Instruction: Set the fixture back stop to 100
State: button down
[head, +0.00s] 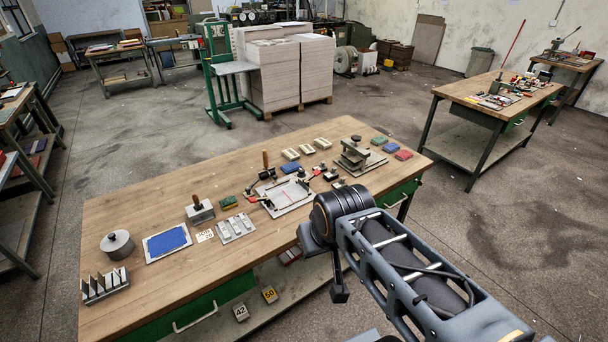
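The fixture (287,196) is a pale metal plate on the wooden workbench, with red-handled clamps and dark knobs around its edges. Its back stop and any scale marks are too small to make out, so I cannot read the setting. My arm reaches in from the lower right, and its black joint is in front of the bench's near right edge. A small dark part at the arm's end (339,290) hangs beside the bench front, apart from the fixture. The fingers are not clear, so I cannot tell whether my gripper is open or shut.
The workbench (140,205) also holds a blue pad (167,242), a round lidded pot (117,244), a stamp (200,210), a slotted metal block (106,285) and a small press (357,156). Blocks marked 42 (240,312) and 50 (269,295) show below.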

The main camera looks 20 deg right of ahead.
aim_at(276, 184)
jog(key=z, duration=0.3)
jog(key=i, duration=0.9)
jog(key=u, duration=0.25)
jog(key=k, duration=1.25)
jog(key=z, duration=0.7)
jog(key=i, duration=1.35)
jog(key=u, duration=0.85)
jog(key=i, duration=0.35)
jog(key=u, duration=0.35)
